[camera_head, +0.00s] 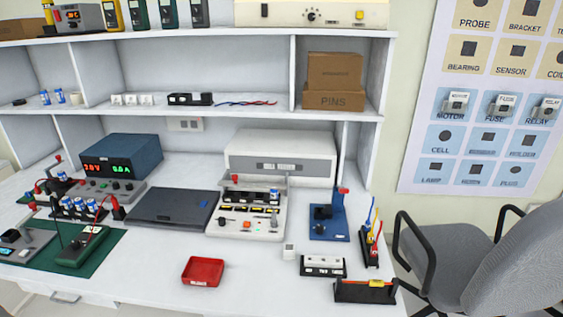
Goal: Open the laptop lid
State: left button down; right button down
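The laptop (172,208) is dark grey or black and lies flat on the white workbench, with its lid closed. A small blue mark shows on its right part. It sits between the blue power supply on the left and a light test panel on the right. Neither of my grippers is in the head view, so their state does not show.
A red tray (203,271) stands in front of the laptop. The power supply (122,157) is behind left, a green mat (28,270) with devices is front left, and the test panel (246,212) is close on the right. The bench (140,275) left of the tray is clear.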

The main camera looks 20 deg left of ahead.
aim_at(175, 205)
jog(key=u, duration=1.35)
jog(key=j+z, duration=0.35)
jog(key=j, duration=0.2)
